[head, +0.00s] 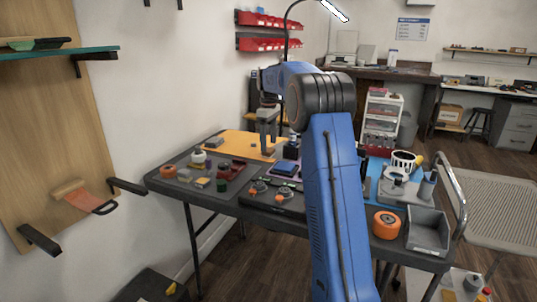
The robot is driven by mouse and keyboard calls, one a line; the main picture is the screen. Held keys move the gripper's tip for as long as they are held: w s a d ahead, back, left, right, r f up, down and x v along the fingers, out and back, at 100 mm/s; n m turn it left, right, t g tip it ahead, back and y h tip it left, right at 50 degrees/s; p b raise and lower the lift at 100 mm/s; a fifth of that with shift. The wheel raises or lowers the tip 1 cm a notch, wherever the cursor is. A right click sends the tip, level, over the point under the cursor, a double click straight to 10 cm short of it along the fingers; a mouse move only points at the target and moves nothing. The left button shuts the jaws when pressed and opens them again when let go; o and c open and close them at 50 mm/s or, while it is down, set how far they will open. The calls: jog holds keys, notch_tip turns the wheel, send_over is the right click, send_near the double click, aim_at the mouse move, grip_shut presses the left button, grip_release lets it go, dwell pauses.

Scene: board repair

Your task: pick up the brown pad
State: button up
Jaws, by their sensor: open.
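My gripper (268,148) hangs pointing down over the orange mat (238,140) at the back of the table. It is open, and I see nothing held between its fingers. I cannot single out the brown pad with certainty. Several small blocks and parts lie on the dark mat at the table's left, among them a tan-yellow block (202,183), but they are too small to tell apart. My blue arm hides the middle and right-centre of the table.
Dark red parts (229,169) and a green-topped piece (222,185) lie at the left. An orange roll (386,224), a grey bin (428,231) and a white cup (403,162) stand at the right. A wooden board with shelves (75,120) rises left of the table.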

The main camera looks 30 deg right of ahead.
aim_at(269, 149)
jog(key=shift+f, duration=1.5)
jog(key=c, duration=1.1)
jog(key=shift+c, duration=0.2)
jog(key=shift+r, duration=0.1)
notch_tip(269, 149, up, 10)
